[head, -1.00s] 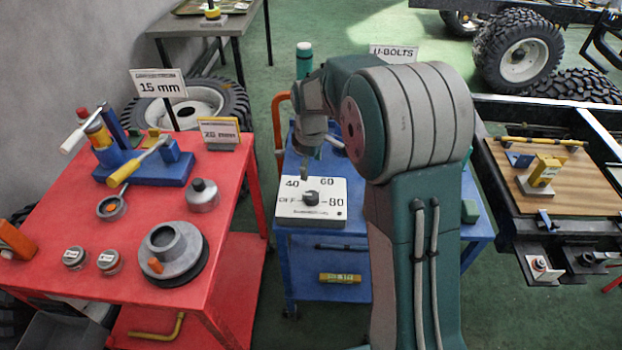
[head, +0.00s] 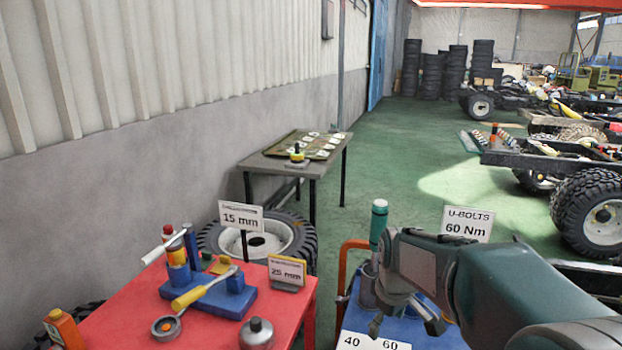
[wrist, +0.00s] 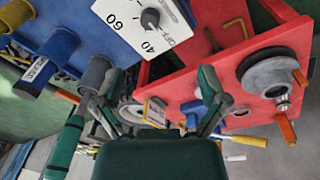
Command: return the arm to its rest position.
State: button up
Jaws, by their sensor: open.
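My gripper (head: 404,322) is open and empty, above the blue cart (head: 425,338) in the head view. My green and grey arm reaches in from the lower right, bent at its joints. In the wrist view my gripper (wrist: 150,92) has its two fingers spread wide with nothing held between them. The white dial box marked 40 and 60 (head: 372,343) is cut off at the bottom of the head view. In the wrist view the dial box (wrist: 145,22) shows its dark knob, apart from the fingers.
A red cart (head: 130,310) at left holds a blue tool block, a ring tool and a metal pot. A grey table (head: 262,165) is farther back.

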jog(key=s+r+m+t, duration=0.2)
jog(key=s+r+m, duration=0.1)
jog(key=s, duration=0.7)
jog(key=s+r+m+t, duration=0.2)
jog(key=s+r+m, duration=0.1)
jog(key=s, duration=0.8)
jog(key=shift+s+m, duration=0.15)
jog(key=shift+m, duration=0.55)
